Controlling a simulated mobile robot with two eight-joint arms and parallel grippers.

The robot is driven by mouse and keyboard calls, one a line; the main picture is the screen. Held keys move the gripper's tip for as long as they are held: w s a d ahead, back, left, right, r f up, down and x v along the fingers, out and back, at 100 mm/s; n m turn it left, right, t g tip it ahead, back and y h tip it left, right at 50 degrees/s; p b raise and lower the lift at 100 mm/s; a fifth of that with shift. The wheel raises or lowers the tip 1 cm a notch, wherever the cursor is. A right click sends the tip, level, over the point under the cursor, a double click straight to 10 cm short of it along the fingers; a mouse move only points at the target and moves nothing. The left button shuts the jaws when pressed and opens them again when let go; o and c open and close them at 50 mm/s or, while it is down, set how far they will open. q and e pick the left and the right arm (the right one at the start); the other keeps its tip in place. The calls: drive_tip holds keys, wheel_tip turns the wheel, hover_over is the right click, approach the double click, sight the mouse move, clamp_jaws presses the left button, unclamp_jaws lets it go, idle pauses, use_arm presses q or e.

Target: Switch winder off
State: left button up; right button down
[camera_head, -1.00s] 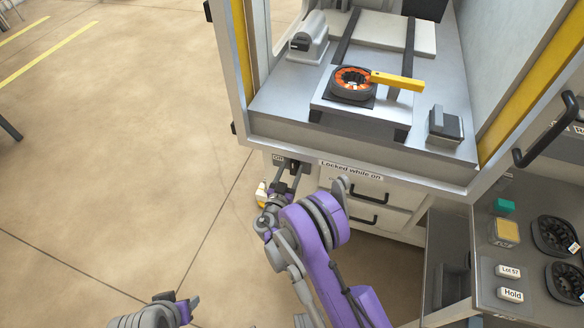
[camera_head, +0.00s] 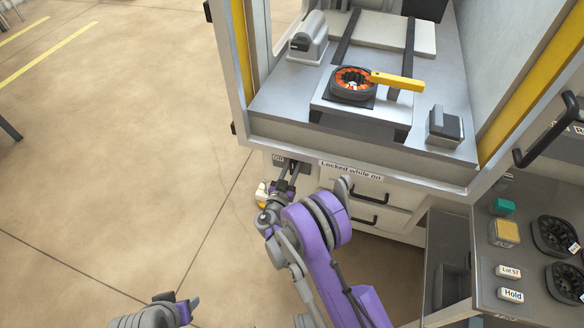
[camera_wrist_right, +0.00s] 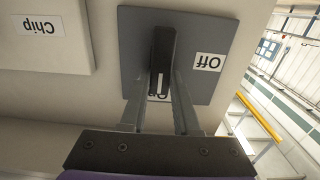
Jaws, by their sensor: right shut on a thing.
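The winder (camera_head: 285,130) is a pale cabinet holding an orange-and-black ring part (camera_head: 352,84) with a yellow bar on it. In the right wrist view its switch is a black lever (camera_wrist_right: 162,50) on a grey plate (camera_wrist_right: 205,30). An "Off" label (camera_wrist_right: 208,63) lies right of the lever; an "On" label is partly hidden at the lever's lower end, where its white mark sits. My right gripper (camera_wrist_right: 160,88) is shut on the lever; it also shows below the cabinet's front edge (camera_head: 287,172). My left gripper (camera_head: 186,304) hangs low over the floor, its jaws unclear.
A "Locked while on" label (camera_head: 350,170) sits above drawers with black handles (camera_head: 362,218). A side bench at right holds a yellow block (camera_head: 505,231), a green block (camera_head: 504,206) and black round parts (camera_head: 556,235). The floor at left is open.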

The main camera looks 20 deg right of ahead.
drive_tip(key=n, duration=0.1)
drive_tip(key=n+b, duration=0.1)
drive_tip(key=n, duration=0.2)
drive_tip(key=shift+w+a+f+b, duration=0.15)
drive_tip(key=shift+w+a+b, duration=0.05)
drive_tip(key=shift+a+b, duration=0.15)
drive_tip(key=shift+w+a+f+n+b, duration=0.2)
drive_tip(key=shift+n+b, duration=0.6)
drive_tip(key=shift+n, duration=1.5)
drive_tip(key=shift+w+a+f+n+b, duration=0.1)
drive_tip(key=shift+f+n+b, duration=0.45)
drive_tip(key=shift+n, duration=1.75)
drive_tip(key=shift+w+a+f+n+b, duration=0.15)
drive_tip(key=shift+n+b, duration=0.85)
drive_tip(key=shift+n, duration=1.3)
drive_tip(key=shift+s+r, duration=0.1)
drive_tip(key=shift+s, duration=0.05)
drive_tip(key=c, duration=0.6)
unclamp_jaws()
drive_tip(key=shift+c, duration=0.2)
